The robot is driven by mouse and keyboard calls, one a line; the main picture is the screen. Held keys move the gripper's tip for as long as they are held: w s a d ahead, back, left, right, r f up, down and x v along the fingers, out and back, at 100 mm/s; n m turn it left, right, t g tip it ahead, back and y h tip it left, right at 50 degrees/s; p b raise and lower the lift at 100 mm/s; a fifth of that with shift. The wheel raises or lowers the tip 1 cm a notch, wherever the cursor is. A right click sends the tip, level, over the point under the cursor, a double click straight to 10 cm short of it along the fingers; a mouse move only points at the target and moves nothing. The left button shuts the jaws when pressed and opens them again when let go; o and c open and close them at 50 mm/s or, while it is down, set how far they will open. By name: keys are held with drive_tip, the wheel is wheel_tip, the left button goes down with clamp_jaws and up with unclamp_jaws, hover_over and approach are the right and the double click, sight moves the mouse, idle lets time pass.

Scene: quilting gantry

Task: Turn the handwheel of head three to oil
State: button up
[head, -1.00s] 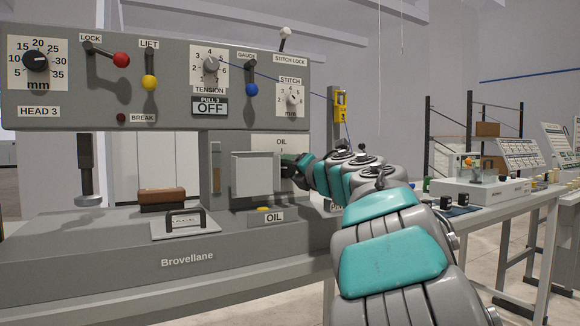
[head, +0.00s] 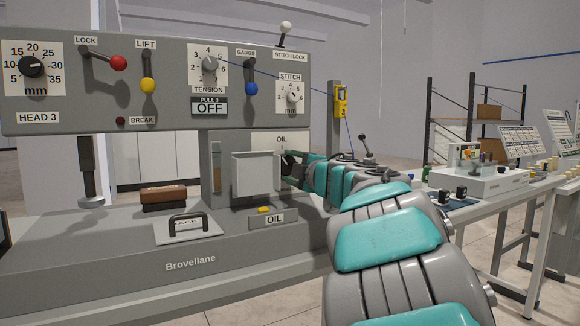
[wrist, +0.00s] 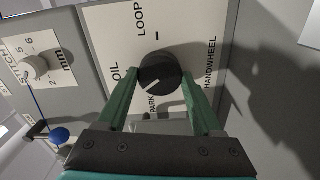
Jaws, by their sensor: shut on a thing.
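The handwheel is a black round knob (wrist: 165,73) on a cream plate lettered OIL, LOOP, PARK and HANDWHEEL, in the wrist view. Its white mark points to the lower left of that view, between the words OIL and PARK. My gripper (wrist: 160,75) has its green fingers on either side of the knob and is shut on it. In the head view my gripper (head: 286,162) reaches the right side of the machine labelled HEAD 3 (head: 105,75), beside a plate reading OIL.
A light grey box (head: 256,174) sticks out just left of my gripper. A white stitch dial (wrist: 34,67) and a blue-knobbed lever (wrist: 58,135) are nearby. Below lie a handled plate (head: 200,235) and a brown block (head: 163,196). A workbench (head: 500,187) stands to the right.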

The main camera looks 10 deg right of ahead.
drive_tip(key=m, duration=0.6)
drive_tip(key=shift+m, duration=0.3)
drive_tip(key=shift+f, duration=0.1)
idle(0.4)
drive_tip(key=o, duration=1.4)
drive_tip(key=shift+c, duration=0.2)
drive_tip(key=shift+v, duration=3.95)
drive_tip(key=shift+d+m, duration=0.1)
drive_tip(key=shift+m, duration=0.2)
